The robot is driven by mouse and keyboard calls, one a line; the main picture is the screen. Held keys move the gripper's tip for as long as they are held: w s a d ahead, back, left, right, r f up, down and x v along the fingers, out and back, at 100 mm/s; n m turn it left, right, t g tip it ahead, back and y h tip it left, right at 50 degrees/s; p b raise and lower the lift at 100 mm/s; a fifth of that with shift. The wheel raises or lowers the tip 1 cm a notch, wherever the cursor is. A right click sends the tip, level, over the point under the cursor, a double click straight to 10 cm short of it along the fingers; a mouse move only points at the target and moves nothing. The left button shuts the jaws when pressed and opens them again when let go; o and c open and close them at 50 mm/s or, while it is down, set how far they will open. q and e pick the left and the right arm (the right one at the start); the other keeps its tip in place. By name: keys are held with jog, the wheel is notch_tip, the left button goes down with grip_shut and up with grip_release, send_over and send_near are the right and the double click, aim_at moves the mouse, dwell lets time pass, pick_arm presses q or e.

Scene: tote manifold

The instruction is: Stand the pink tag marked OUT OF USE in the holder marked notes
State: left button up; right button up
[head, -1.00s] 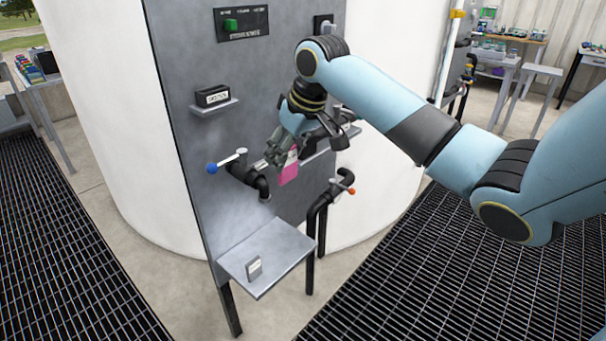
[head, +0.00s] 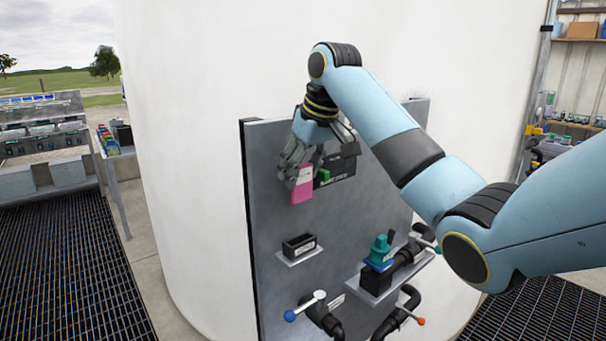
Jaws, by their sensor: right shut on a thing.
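The pink tag (head: 302,194) hangs below my right gripper (head: 298,174), which is shut on its upper part. The tag is upright, with a paler upper portion; its print is too small to read. My right gripper is in front of the upper part of the grey panel, above a small black open-topped holder (head: 299,246). The tag is apart from the holder. The holder sits on a small shelf and has a pale label on its front that I cannot read. My left gripper is not in view.
A black plate with a green switch (head: 323,177) is just right of the tag. A shelf at lower right bears a teal and blue object (head: 380,252). Pipes with a blue-knobbed lever (head: 304,306) and a red-knobbed lever (head: 410,313) lie below. The panel (head: 275,215) left of the holder is clear.

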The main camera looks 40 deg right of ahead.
aim_at(301, 200)
jog(key=shift+w+r, duration=0.1)
jog(key=shift+w, duration=0.15)
jog(key=shift+f, duration=0.85)
jog(key=shift+w+f, duration=0.1)
jog(key=shift+f, duration=1.45)
jog(key=shift+f+b, duration=0.3)
jog(key=shift+f, duration=1.35)
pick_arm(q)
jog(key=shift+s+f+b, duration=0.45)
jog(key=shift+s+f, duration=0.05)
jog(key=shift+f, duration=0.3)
pick_arm(e)
jog(key=shift+f, duration=2)
